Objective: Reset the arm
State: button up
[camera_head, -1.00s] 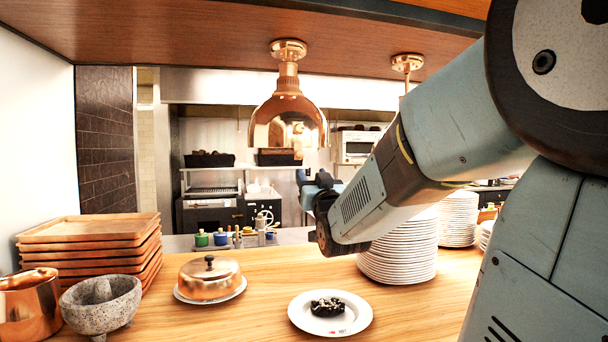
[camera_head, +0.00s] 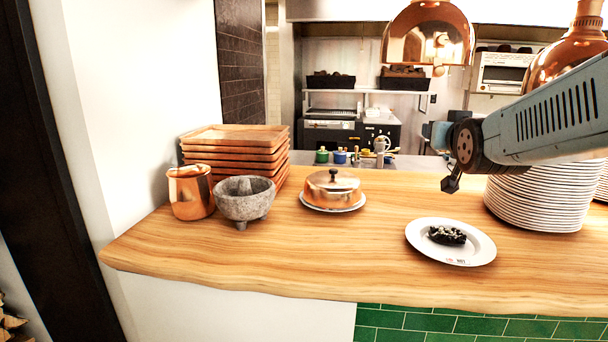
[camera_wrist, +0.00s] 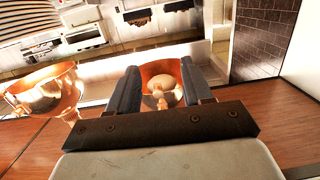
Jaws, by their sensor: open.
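My arm reaches in from the right side of the head view, above the counter (camera_head: 290,262). My gripper (camera_wrist: 159,68) shows in the wrist view with its two dark fingers spread apart and nothing held between them. A copper heat lamp (camera_wrist: 162,92) appears beyond and between the fingers, apart from them as far as I can tell. In the head view the gripper is mostly hidden by the arm's end, above and behind the plate of dark food (camera_head: 447,235).
A stack of white plates (camera_head: 535,205) stands under my arm. A copper cloche (camera_head: 332,186), stone mortar (camera_head: 245,200), copper mug (camera_head: 190,192) and wooden trays (camera_head: 235,140) stand further left. Heat lamps (camera_head: 428,38) hang above. The counter's front left is clear.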

jog(key=s+a+f+g+y, duration=0.1)
jog(key=s+a+f+g, duration=0.2)
jog(key=s, duration=0.7)
jog(key=s+a+f+n+g+y, duration=0.1)
jog(key=s+a+f+g, duration=0.2)
jog(key=s+f+g, duration=0.5)
jog(key=shift+s+f+n, duration=0.3)
jog(key=shift+s+f, duration=0.35)
jog(key=shift+s, duration=0.5)
jog(key=shift+d, duration=0.1)
